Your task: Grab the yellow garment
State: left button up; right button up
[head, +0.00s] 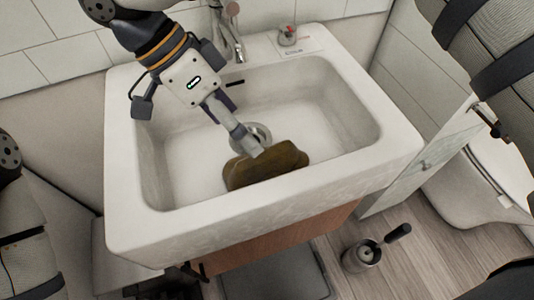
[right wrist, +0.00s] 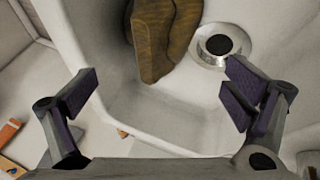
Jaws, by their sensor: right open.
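The yellow garment (head: 268,166) is a dull yellow-brown crumpled heap inside the white sink (head: 325,110), near its front wall. My right gripper (head: 248,142) points down into the sink, and one of its fingers covers part of the garment in the head view. In the right wrist view my right gripper (right wrist: 160,90) is open with nothing between its fingers. There the garment (right wrist: 165,35) lies beyond the fingers, towards the top, and is cut off by the frame. My left gripper is out of view.
The drain (right wrist: 220,45) is beside the garment. A toilet (head: 480,180) stands at right. A dark-handled container (head: 365,253) is on the floor.

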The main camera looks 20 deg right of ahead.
aim_at(263, 156)
jog(key=x, duration=0.8)
jog(key=c, duration=1.3)
